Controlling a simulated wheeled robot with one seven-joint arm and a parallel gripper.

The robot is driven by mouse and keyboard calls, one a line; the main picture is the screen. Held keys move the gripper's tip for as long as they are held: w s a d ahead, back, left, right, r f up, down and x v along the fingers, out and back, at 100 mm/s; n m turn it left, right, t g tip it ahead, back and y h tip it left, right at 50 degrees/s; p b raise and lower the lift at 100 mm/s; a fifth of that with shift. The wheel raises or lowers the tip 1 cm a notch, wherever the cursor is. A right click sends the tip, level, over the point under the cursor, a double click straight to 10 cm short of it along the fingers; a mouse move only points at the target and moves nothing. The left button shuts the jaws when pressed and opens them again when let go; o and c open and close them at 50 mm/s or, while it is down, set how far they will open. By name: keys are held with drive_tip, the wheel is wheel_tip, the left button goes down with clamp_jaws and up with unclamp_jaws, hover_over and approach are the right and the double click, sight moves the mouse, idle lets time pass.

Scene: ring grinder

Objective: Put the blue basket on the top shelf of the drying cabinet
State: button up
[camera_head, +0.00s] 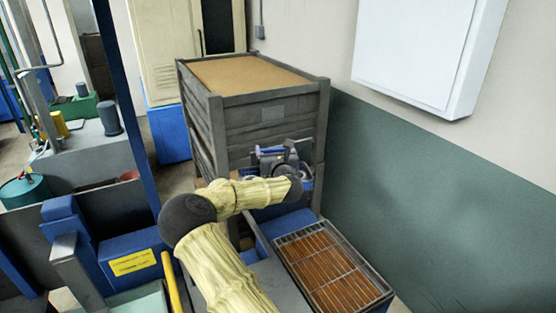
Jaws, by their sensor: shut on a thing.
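My gripper (273,151) is at the end of my arm, in front of the grey slatted crate stack, with its fingers partly hidden by the wrist. It is shut on a blue thing, apparently the blue basket (306,179), of which only small blue parts show beside and below the wrist. Its full shape and any contents are hidden. I cannot tell for certain which thing is the drying cabinet. A tall cream cabinet (165,45) with vent slots stands at the back, and no open shelf shows on it.
The grey crate stack (268,107) with a flat brown top stands close beyond my gripper. A wire-grid tray (325,268) lies below it at the lower right. A white box (420,45) hangs on the right wall. Blue machinery (125,262) with a yellow label is at the left.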

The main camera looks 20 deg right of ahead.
drive_tip(key=s+a+r+n+g+y+p, duration=0.1)
drive_tip(key=s+a+r+n+y, duration=0.2)
drive_tip(key=r, duration=0.6)
drive_tip(key=a+r+n+y, duration=0.15)
drive_tip(key=r+y, duration=0.35)
drive_tip(key=r, duration=0.5)
drive_tip(key=s+a+r+n+g+y+p, duration=0.15)
drive_tip(key=r+n+y, duration=0.25)
drive_tip(key=r, duration=0.5)
drive_tip(key=s+a+r+n+g+y, duration=0.2)
drive_tip(key=s+a+r+y, duration=0.1)
drive_tip(key=s+r, duration=0.8)
drive_tip(key=s+a+r+n+g+y, duration=0.3)
drive_tip(key=s+a+r, duration=0.1)
drive_tip(key=s+r, duration=0.7)
drive_tip(key=shift+s+r, duration=0.15)
drive_tip(key=shift+r, duration=0.8)
drive_tip(key=shift+a, duration=0.1)
drive_tip(key=shift+f, duration=0.1)
